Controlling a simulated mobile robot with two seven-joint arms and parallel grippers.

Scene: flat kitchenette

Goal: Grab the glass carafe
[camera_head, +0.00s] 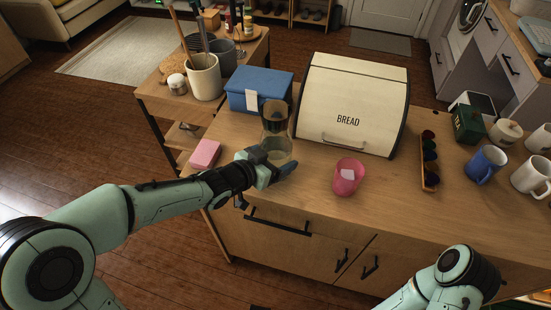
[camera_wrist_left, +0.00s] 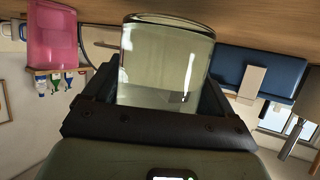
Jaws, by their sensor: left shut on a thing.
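The glass carafe (camera_head: 276,118) is upright at the left part of the wooden counter, with a dark upper part and clear lower body. My left gripper (camera_head: 268,168) is shut around its lower body from the near left side. In the left wrist view the carafe (camera_wrist_left: 165,60) sits between the two dark fingers (camera_wrist_left: 160,105), and its round end lies close to the wood surface. I cannot tell whether its base touches the counter. Of my right arm only a part shows at the lower right; its gripper is out of view.
A blue box (camera_head: 258,84) stands behind the carafe and a cream bread bin (camera_head: 355,95) to its right. A pink cup (camera_head: 348,176) is at the right front, a pink block (camera_head: 205,154) at the left. Mugs (camera_head: 485,166) stand far right.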

